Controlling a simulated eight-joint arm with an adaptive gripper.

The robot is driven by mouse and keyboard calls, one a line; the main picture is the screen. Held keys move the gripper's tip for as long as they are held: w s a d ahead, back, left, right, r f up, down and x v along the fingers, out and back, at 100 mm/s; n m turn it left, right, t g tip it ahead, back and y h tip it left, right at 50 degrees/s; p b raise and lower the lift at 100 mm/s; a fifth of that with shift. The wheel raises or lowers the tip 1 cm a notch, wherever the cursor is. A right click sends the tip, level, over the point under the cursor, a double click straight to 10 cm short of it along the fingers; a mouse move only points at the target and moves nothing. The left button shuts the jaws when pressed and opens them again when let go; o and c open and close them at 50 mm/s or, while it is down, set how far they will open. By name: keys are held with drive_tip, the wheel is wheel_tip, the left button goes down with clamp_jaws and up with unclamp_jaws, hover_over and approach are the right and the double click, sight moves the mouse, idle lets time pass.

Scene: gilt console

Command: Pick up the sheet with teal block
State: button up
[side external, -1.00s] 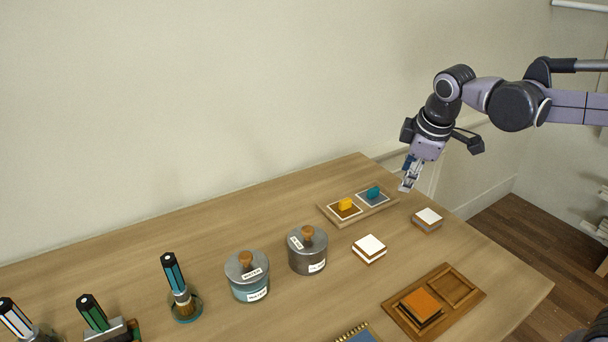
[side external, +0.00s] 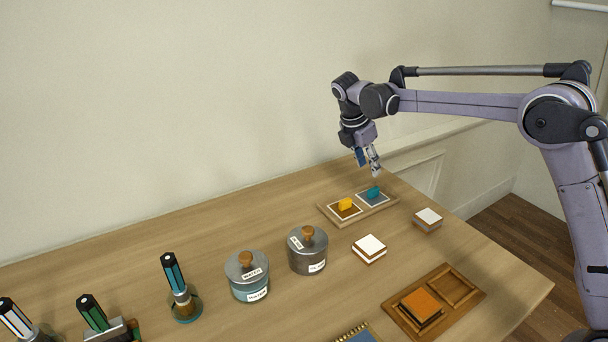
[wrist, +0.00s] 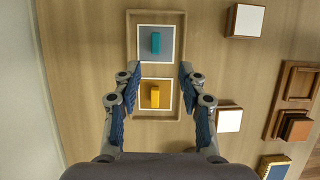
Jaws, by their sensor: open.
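The teal block (side external: 374,192) stands on a blue-grey sheet with a pale border (side external: 366,201), in the right half of a shallow wooden tray (side external: 335,220). In the wrist view the teal block (wrist: 156,43) and its sheet (wrist: 146,57) are in the far half of the tray. A yellow block (side external: 345,204) stands on a brown sheet (side external: 341,213) in the other half. My gripper (side external: 368,172) is open and empty, above the tray near the teal block. In the wrist view its fingers (wrist: 160,72) spread on both sides of the tray, nearer the yellow block.
A wooden frame (side external: 455,288) holds an orange-topped stack. Two lidded jars (side external: 308,250) stand at front left of the tray. The wall runs behind the table.

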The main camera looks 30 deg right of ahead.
hover_over(374, 189)
drive_tip(key=a, duration=0.3)
drive_tip(key=f, duration=0.4)
drive_tip(key=shift+s+d+f, duration=0.2)
drive_tip(key=shift+d+f, duration=0.05)
drive_tip(key=shift+w+x, duration=0.15)
drive_tip(key=shift+x, duration=1.15)
drive_tip(key=shift+w+x, duration=0.15)
drive_tip(key=shift+x, duration=1.1)
clamp_jaws()
